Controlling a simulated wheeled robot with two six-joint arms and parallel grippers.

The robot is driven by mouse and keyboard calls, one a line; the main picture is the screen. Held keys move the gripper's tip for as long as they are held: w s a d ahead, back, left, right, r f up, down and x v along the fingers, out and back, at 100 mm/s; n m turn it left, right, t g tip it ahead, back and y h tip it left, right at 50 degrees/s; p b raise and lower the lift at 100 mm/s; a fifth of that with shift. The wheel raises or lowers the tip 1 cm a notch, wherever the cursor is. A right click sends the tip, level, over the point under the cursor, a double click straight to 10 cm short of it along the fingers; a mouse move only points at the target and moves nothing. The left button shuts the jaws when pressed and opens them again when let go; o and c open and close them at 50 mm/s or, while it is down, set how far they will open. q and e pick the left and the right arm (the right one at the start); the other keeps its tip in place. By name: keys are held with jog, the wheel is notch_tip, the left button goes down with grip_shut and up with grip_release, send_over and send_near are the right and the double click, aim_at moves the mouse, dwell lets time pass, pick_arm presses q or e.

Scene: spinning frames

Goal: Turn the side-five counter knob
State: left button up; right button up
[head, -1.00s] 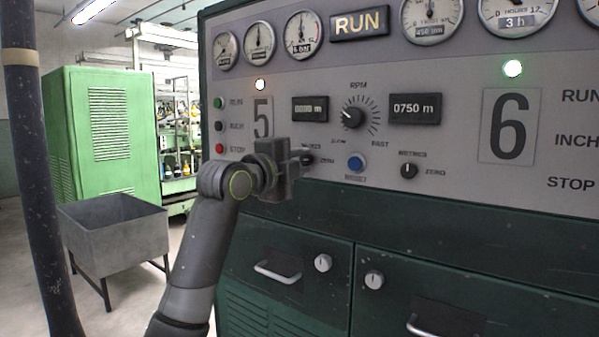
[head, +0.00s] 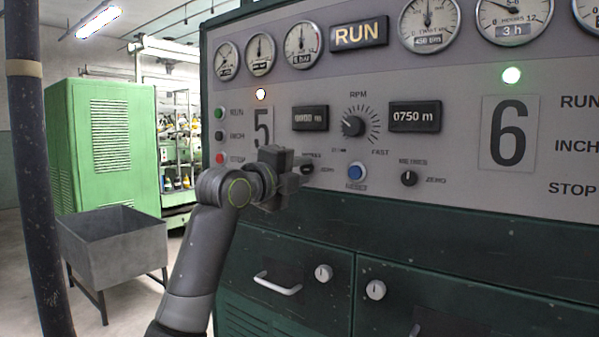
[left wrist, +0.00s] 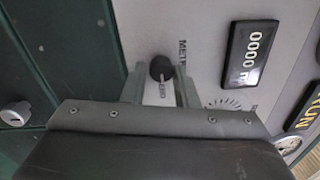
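The side-five counter knob (head: 307,168) is a small black knob on the grey panel, below the side-five counter (head: 310,117) and right of the big 5. In the left wrist view the knob (left wrist: 161,68) shows between the tips of my left gripper (left wrist: 160,80), with a gap on each side. The fingers are open and I see no contact. The side-five counter (left wrist: 248,54) reads 0000 m there. In the head view my left gripper (head: 297,176) is at the knob, partly covering its label. My right gripper is in neither view.
A blue button (head: 357,172) and the side-six knob (head: 409,178) are to the right on the same panel. The RPM dial (head: 353,126) is above. Drawers with handles (head: 278,284) are below. A grey bin (head: 113,245) stands at left.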

pick_arm(q)
jog(key=o, duration=0.3)
jog(key=shift+o, duration=0.2)
jog(key=shift+s+a, duration=0.35)
jog(key=shift+s, duration=0.1)
jog(key=b+v, duration=0.4)
jog(key=v, duration=1.2)
jog(key=shift+s+a+f, duration=0.1)
jog(key=shift+f, duration=0.05)
